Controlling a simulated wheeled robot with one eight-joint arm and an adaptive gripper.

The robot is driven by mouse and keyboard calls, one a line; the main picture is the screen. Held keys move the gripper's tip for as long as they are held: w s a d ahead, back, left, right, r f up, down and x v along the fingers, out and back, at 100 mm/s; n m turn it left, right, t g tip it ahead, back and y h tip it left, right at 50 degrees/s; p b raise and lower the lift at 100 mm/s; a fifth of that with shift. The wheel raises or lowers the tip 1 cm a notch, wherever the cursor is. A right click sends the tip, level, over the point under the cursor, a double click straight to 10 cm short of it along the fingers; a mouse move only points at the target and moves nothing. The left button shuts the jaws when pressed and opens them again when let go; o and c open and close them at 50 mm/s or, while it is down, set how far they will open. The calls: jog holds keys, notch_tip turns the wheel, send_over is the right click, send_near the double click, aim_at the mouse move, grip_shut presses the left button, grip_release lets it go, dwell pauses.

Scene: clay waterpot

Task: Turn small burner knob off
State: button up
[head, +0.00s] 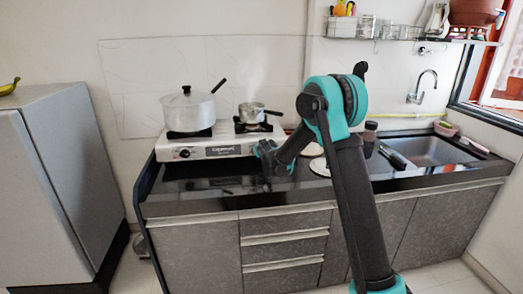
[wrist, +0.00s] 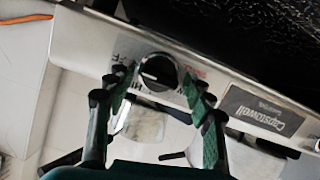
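The small burner knob (wrist: 158,72), black and round with a pale pointer line, is on the steel front panel of the stove (wrist: 215,75). In the wrist view my gripper (wrist: 158,84) has its green-padded fingers apart, one on each side of the knob. A small gap seems to show on both sides; whether either pad touches is unclear. In the head view my gripper (head: 264,150) is at the right end of the stove front and hides this knob. The small burner bears a small steel pan (head: 252,112). The other knob (head: 184,153) is plainly visible at the left.
A large lidded pot (head: 188,109) stands on the left burner, its dark handle sticking up right. Plates (head: 320,167) lie on the counter right of my gripper, partly behind my arm. A sink (head: 430,151) is further right. The counter's front strip (head: 205,187) looks clear.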

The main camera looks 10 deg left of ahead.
dwell(0.3)
jog(key=v, duration=1.2)
